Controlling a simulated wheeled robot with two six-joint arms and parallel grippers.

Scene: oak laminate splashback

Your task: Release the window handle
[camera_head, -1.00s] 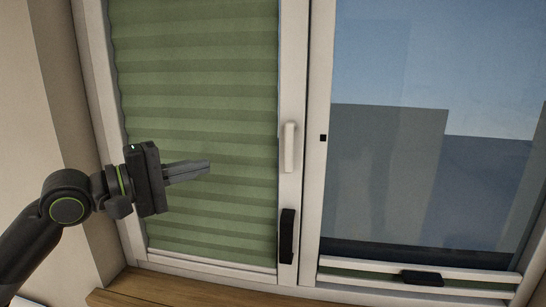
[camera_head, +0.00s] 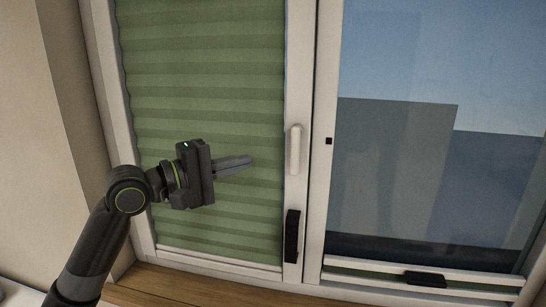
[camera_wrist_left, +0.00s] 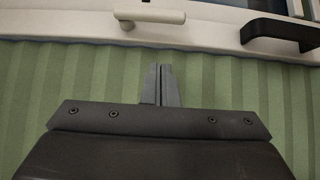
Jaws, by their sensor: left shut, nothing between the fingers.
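The white window handle (camera_head: 295,150) points down on the white frame between the green blind and the glass. It also shows in the left wrist view (camera_wrist_left: 152,17), across the top. My left gripper (camera_head: 250,160) is shut and empty in front of the green blind, to the left of the handle and apart from it. In the left wrist view its closed fingertips (camera_wrist_left: 164,68) lie below the handle, with a strip of blind between. My right gripper is not in view.
A black pull handle (camera_head: 291,236) sits below the white handle on the same frame; it also shows in the left wrist view (camera_wrist_left: 278,32). The green pleated blind (camera_head: 215,80) fills the left pane. A black grip (camera_head: 425,279) is on the right sash's bottom rail. A wooden sill (camera_head: 190,285) runs below.

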